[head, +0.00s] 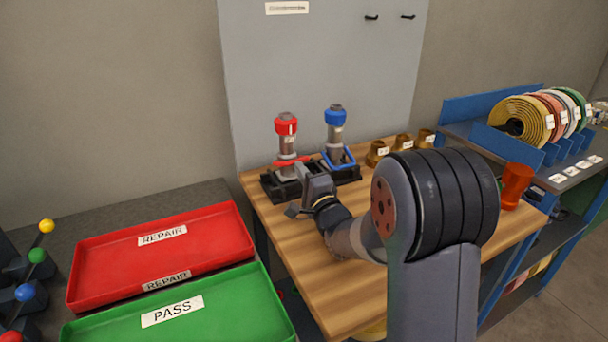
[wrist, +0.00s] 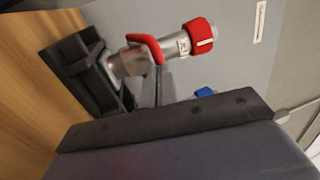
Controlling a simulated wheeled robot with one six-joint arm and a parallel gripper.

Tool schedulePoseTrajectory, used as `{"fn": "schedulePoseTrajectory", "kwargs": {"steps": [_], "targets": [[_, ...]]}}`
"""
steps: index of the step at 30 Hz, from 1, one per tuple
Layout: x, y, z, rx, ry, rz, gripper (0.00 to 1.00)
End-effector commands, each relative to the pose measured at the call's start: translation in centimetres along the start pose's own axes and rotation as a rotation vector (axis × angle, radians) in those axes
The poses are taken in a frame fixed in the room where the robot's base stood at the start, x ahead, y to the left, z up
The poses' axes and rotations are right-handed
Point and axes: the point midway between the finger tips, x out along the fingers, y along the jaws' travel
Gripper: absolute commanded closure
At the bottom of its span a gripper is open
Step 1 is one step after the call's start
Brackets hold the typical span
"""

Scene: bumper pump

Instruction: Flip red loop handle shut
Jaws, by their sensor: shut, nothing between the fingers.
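The pump with the red cap (head: 286,125) stands upright in a black base on the wooden table. Its red loop handle (head: 291,161) shows as a thin red band low on the grey body. In the wrist view, the red loop handle (wrist: 147,44) sticks out from the side of the pump body, near my gripper (wrist: 160,82). My gripper (head: 303,180) is shut and empty, just in front of the pump's lower part. Whether it touches the handle I cannot tell. My gripper hides part of the base.
A pump with a blue cap (head: 335,117) and a blue loop handle (head: 341,160) stands close on the right. Brass fittings (head: 377,153) stand further right. A red REPAIR tray (head: 104,266) and a green PASS tray (head: 240,314) lie left. A grey panel (head: 322,50) rises behind.

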Motion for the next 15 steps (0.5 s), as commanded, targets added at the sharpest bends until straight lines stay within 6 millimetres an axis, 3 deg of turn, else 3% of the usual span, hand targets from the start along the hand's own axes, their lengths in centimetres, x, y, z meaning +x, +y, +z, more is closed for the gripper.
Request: {"fn": "schedulePoseTrajectory", "kwargs": {"steps": [6, 10, 15], "targets": [[0.1, -0.1, 0.0, -0.001, -0.001, -0.002, 1.00], [0.7, -1.7, 0.0, -0.002, -0.002, 0.020, 1.00], [1.1, -2.2, 0.0, -0.001, -0.001, 0.084, 1.00]]}}
